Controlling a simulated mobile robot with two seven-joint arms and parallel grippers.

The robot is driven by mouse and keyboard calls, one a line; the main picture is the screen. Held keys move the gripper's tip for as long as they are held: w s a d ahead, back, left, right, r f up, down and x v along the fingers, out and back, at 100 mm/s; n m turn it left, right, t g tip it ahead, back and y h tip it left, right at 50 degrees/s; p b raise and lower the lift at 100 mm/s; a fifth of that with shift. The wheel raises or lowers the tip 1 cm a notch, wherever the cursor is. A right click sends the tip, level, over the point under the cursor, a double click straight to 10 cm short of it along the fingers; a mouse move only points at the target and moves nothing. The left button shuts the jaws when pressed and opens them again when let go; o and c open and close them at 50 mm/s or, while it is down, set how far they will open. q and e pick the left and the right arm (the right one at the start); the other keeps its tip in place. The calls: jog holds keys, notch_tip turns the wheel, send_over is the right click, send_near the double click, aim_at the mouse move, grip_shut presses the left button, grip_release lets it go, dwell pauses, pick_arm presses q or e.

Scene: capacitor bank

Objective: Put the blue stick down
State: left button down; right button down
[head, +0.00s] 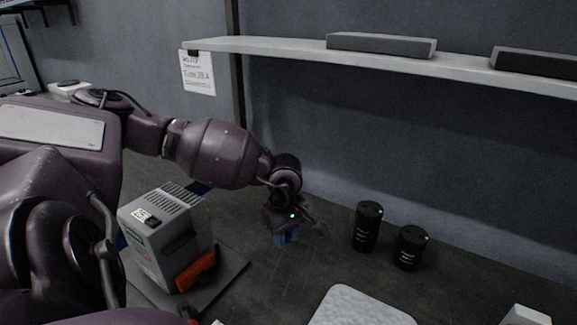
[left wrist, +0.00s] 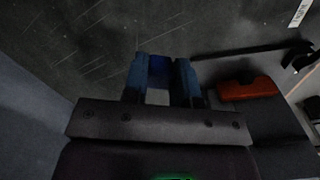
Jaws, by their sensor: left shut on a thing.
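My right gripper is not in view.
A grey vented box (head: 165,240) with an orange part (head: 196,271) stands on a dark plate at left. Two black cans (head: 367,227) (head: 409,248) stand at right. A white textured pad (head: 358,307) lies in front. A shelf (head: 290,50) runs along the wall above.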

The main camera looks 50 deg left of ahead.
aim_at(285, 267)
pick_arm(q)
notch_tip(285, 267, down, 2)
jog(key=shift+f, duration=0.1)
notch_tip(285, 267, down, 5)
jog(key=shift+f+b, duration=0.15)
jog(key=shift+b, duration=0.55)
jog(key=shift+f, duration=0.15)
jog(key=shift+f, duration=0.3)
jog(key=shift+f, duration=0.25)
jog(key=c, duration=0.9)
grip_release()
jog(key=shift+r, duration=0.15)
